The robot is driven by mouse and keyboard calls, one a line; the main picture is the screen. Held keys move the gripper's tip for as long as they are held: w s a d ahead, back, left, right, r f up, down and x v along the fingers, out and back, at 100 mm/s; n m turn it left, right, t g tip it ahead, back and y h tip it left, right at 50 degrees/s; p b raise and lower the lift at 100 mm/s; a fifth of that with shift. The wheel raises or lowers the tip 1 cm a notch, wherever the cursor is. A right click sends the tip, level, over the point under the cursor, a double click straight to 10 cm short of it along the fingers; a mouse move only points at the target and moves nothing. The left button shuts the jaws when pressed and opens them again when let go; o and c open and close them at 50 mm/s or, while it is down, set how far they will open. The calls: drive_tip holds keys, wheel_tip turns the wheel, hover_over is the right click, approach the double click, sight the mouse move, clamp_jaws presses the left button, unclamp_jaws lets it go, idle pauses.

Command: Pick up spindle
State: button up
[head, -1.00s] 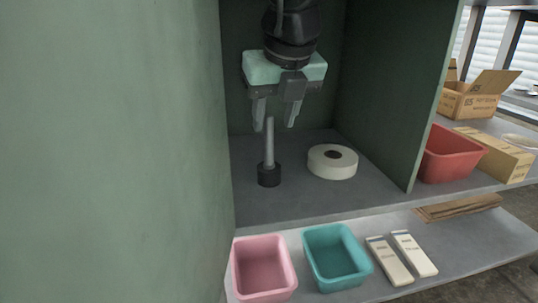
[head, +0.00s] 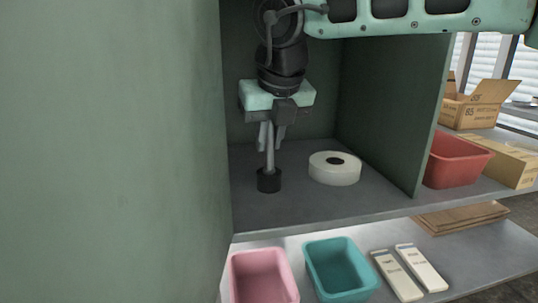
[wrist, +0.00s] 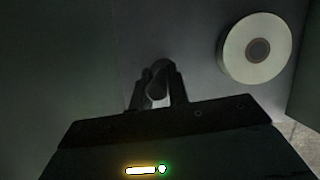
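The spindle (head: 269,180) is a grey rod on a dark round base, upright on the shelf inside the green cabinet. My gripper (head: 270,146) points down from above, with its two fingers on either side of the rod's upper part. They look closed on the rod, though exact contact is hard to see in the dark. In the wrist view the spindle (wrist: 158,92) shows between the two dark fingers of my gripper (wrist: 158,80). The base still rests on the shelf.
A white tape roll (head: 334,170) lies right of the spindle. Green cabinet walls (head: 395,110) stand close at the sides and back. Below are a pink bin (head: 262,256), a teal bin (head: 340,247) and two white boxes (head: 410,272). A red bin (head: 455,165) is outside right.

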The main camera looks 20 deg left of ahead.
clamp_jaws()
